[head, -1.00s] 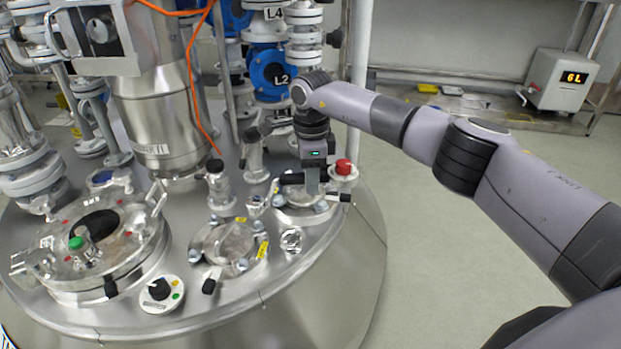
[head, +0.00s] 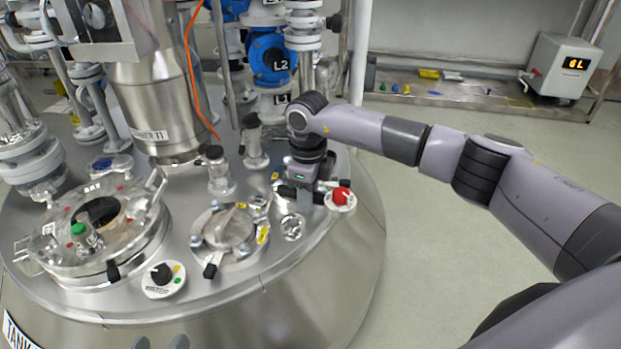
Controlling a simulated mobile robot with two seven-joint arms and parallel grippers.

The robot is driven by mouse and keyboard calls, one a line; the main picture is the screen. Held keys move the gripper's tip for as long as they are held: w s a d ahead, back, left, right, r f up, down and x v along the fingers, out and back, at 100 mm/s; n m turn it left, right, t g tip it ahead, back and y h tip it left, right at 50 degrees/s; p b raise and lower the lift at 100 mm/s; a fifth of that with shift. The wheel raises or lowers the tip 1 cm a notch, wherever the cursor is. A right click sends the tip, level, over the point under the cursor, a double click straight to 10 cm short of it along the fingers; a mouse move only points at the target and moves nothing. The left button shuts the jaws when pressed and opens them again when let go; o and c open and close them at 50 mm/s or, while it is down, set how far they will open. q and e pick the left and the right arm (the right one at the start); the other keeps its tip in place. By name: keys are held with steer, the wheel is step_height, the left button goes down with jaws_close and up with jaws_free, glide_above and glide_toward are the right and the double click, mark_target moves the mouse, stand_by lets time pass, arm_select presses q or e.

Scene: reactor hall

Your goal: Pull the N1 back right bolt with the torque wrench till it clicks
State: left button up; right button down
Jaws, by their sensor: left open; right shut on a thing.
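My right gripper (head: 304,205) is shut on the torque wrench, over the rear small flange on the tank lid. The black wrench bar (head: 287,191) shows left of the fingers; the rest is largely hidden by the gripper. The flange and its bolts, including the back right one, are mostly covered. I cannot read an N1 label or tell whether the wrench sits on a bolt. What look like the fingertips of my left gripper (head: 160,343) show at the bottom edge, apart and empty, in front of the tank.
A red knob (head: 341,196) stands close right of my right gripper. A second bolted flange (head: 228,228), a sight glass (head: 292,227) and a black dial (head: 162,273) are nearer. A round manway (head: 95,215) is at left. An orange cable (head: 191,75) hangs behind. Floor at right is clear.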

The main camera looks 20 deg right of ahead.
steer(key=a+m, duration=0.5)
steer(key=a+m+p, duration=0.1)
steer(key=a+m, duration=0.5)
steer(key=a+m+p, duration=0.1)
steer(key=a+m, duration=0.5)
steer(key=shift+s+a+f, duration=0.15)
steer(key=shift+s+f, duration=0.05)
steer(key=shift+s, duration=0.2)
arm_select(q)
steer(key=shift+s+a+r+m+g+y+p, duration=0.15)
steer(key=shift+s+a+r+y+p, duration=0.15)
steer(key=shift+a+y+p, duration=0.45)
steer(key=shift+s+a+r+m+g+y+p, duration=0.1)
steer(key=shift+s+a+r+y+p, duration=0.2)
steer(key=shift+a+p, duration=0.85)
steer(key=shift+s+a+r+m+g+y+p, duration=0.2)
steer(key=shift+a+y+p, duration=0.35)
steer(key=shift+p, duration=0.8)
arm_select(e)
steer(key=shift+s+d+r, duration=0.1)
steer(key=shift+d+r, duration=0.05)
steer(key=shift+r, duration=0.65)
steer(key=shift+s+d+r, duration=0.15)
steer(key=shift+r, duration=0.7)
steer(key=shift+s+d+r, duration=0.1)
steer(key=shift+d+r, duration=0.05)
steer(key=shift+r, duration=0.65)
